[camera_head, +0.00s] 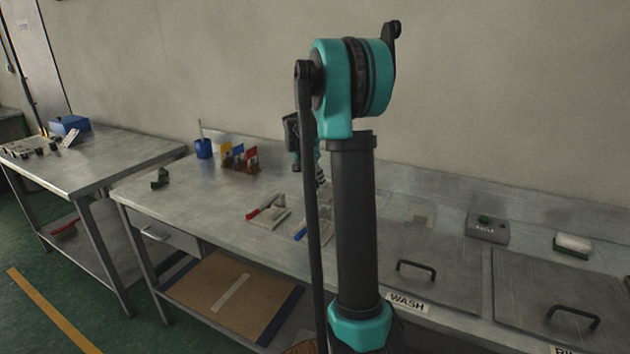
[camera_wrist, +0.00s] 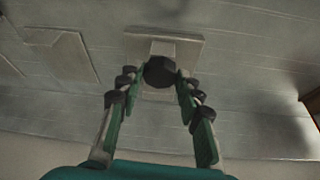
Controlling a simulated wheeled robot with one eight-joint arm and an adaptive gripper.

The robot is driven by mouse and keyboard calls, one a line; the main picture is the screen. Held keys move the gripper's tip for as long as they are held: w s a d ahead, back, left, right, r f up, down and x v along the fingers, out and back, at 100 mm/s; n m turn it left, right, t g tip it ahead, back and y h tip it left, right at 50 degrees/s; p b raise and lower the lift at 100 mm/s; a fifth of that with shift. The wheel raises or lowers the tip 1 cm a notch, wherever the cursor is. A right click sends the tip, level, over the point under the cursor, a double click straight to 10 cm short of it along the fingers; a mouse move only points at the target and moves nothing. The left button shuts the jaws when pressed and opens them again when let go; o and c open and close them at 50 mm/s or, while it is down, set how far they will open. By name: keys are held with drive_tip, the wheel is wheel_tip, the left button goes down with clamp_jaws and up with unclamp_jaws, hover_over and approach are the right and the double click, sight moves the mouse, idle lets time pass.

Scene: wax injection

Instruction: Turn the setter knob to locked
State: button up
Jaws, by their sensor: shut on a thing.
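The setter knob (camera_wrist: 159,70) is a dark, many-sided knob on a pale block with a square base plate (camera_wrist: 190,47), in the upper middle of the wrist view. My gripper (camera_wrist: 160,79) has one finger on each side of the knob and is shut on it, with the green pads against its sides. No marks showing the knob's position can be read. In the head view my gripper (camera_head: 320,181) is small and partly behind my arm, low over the steel bench (camera_head: 175,205), and the knob cannot be made out.
Pale flat pieces with a red (camera_head: 266,207) and a blue part (camera_head: 301,232) lie on the bench close by. A blue cup (camera_head: 203,148) and coloured cards (camera_head: 238,156) stand behind. Lidded wash basins (camera_head: 440,265) are at right. The bench's left front is mostly clear.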

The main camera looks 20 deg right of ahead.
drive_tip(key=m+g, duration=0.1)
drive_tip(key=m, duration=0.2)
drive_tip(key=shift+w+m+h, duration=0.15)
drive_tip(key=shift+m+h, duration=0.15)
drive_tip(key=shift+h, duration=0.1)
drive_tip(key=shift+w+a+m+g, duration=0.1)
drive_tip(key=shift+m+g, duration=0.8)
drive_tip(key=shift+m, duration=1)
drive_tip(key=o, duration=1.2)
drive_tip(key=shift+c, duration=0.2)
drive_tip(key=v, duration=1.2)
